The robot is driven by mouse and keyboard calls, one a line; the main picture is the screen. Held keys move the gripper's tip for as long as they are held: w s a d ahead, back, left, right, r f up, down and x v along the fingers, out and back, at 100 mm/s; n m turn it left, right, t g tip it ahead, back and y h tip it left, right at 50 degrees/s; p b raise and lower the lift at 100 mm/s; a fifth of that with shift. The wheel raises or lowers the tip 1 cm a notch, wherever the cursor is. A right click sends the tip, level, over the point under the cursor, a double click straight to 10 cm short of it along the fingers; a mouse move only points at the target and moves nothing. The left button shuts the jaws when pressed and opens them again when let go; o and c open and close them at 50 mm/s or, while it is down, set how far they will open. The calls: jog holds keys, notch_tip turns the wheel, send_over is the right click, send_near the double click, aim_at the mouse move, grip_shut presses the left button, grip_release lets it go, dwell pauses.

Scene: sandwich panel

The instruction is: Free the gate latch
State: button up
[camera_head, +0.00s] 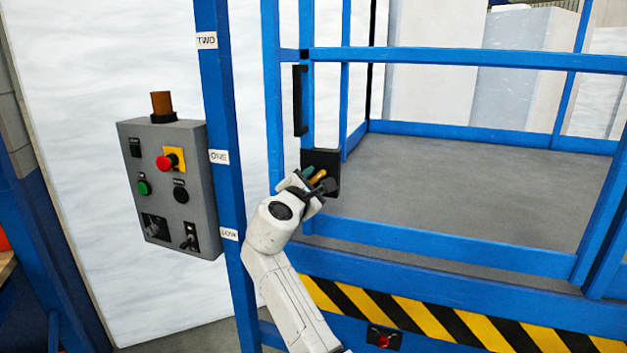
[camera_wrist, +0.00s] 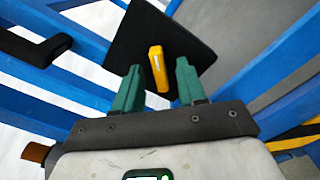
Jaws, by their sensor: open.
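The gate latch is a yellow lever (camera_wrist: 157,68) on a black plate (camera_wrist: 128,38). In the wrist view the lever stands between the two green fingers of my gripper (camera_wrist: 160,82), with a visible gap to each finger. In the head view my gripper (camera_head: 313,180) is at the black plate (camera_head: 322,158) on the blue gate post, and the yellow lever (camera_head: 318,176) shows partly behind the fingers. My gripper is open. Whether either finger touches the lever I cannot tell.
A black gate handle (camera_head: 298,100) is above the plate. Blue rails (camera_head: 460,60) frame a grey platform floor (camera_head: 480,180). A grey control box (camera_head: 165,185) with red and green buttons is at the left, beside a blue post (camera_head: 215,120). A striped band (camera_head: 450,322) runs below the platform.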

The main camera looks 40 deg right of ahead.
jog(key=shift+d, duration=0.1)
jog(key=shift+c, duration=0.2)
grip_shut()
jog(key=shift+f+b, duration=0.1)
jog(key=shift+b, duration=0.2)
jog(key=m+b, duration=0.2)
jog(key=m, duration=0.1)
jog(key=shift+f, duration=0.1)
jog(key=m+b, duration=0.4)
jog(key=m, duration=0.1)
jog(key=shift+m+b, duration=0.3)
jog(key=shift+b, duration=0.1)
dwell(0.4)
